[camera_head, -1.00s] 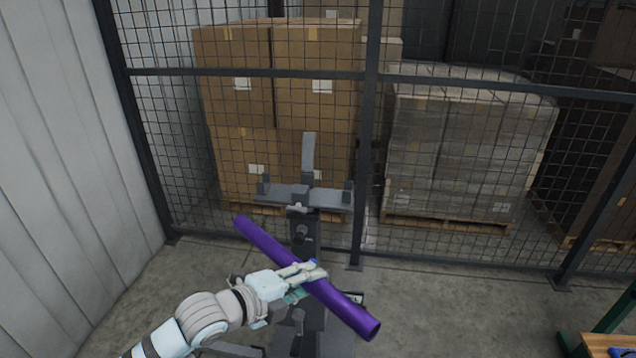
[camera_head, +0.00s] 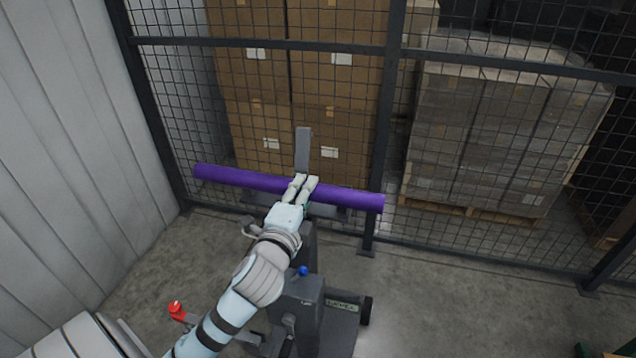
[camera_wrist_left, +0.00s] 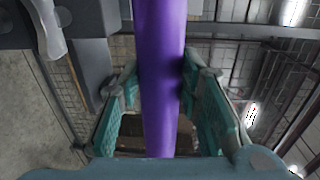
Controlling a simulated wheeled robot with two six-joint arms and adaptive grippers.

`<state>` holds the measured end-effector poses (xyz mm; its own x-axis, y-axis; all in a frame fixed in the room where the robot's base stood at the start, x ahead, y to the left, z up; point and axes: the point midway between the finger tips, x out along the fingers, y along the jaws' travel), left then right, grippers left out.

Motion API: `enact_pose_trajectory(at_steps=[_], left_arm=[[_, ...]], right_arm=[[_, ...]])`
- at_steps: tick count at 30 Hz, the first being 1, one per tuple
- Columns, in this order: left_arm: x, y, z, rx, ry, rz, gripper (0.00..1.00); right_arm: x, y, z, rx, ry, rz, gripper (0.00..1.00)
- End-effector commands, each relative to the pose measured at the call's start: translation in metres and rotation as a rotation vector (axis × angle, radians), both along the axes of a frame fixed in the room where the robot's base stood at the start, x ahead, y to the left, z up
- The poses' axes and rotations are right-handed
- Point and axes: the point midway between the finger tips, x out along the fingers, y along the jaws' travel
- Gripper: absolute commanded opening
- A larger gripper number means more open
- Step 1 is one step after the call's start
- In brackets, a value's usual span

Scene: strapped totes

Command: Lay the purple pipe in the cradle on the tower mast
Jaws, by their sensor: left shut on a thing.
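My left gripper (camera_head: 302,183) is shut on the purple pipe (camera_head: 240,179) near its middle. The pipe lies nearly crosswise in the head view, its right end slightly lower. In the left wrist view the pipe (camera_wrist_left: 160,50) runs between the teal finger pads of the left gripper (camera_wrist_left: 160,85). The grey tower mast (camera_head: 303,245) stands below the hand. Its cradle (camera_head: 335,211) is mostly hidden behind the pipe and hand; a grey upright plate (camera_head: 303,145) rises behind the pipe. I cannot tell whether the pipe touches the cradle. My right gripper is out of view.
A wire mesh fence with a dark post (camera_head: 385,110) stands behind the mast, with stacked cartons (camera_head: 335,75) and a wrapped pallet load (camera_head: 480,130) beyond. A corrugated wall (camera_head: 60,150) closes the left side. Bare floor (camera_head: 450,300) lies to the right.

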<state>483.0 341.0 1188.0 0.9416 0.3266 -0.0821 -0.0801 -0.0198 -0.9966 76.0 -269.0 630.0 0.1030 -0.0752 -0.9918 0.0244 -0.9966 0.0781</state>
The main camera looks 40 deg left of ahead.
Motion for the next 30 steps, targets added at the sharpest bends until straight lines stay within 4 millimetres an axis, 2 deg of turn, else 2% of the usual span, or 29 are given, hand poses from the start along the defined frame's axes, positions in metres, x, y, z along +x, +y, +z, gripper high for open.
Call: enact_pose_trajectory(at_steps=[5,9,12,23,30], left_arm=[[0.012,0.002,0.001,0.002,-0.005,-0.006,0.00],[0.034,0.007,-0.002,0.002,-0.005,-0.008,0.00],[0.048,0.013,-0.003,0.002,-0.002,-0.007,0.00],[0.097,0.032,-0.005,0.001,-0.004,-0.003,0.00],[0.095,0.031,-0.044,0.001,0.002,-0.004,0.00]], right_arm=[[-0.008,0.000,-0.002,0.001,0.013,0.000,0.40],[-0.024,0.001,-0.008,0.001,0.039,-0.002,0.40],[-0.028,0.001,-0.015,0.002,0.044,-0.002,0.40],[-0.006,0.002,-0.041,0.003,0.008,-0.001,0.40],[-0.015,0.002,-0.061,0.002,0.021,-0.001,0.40]])
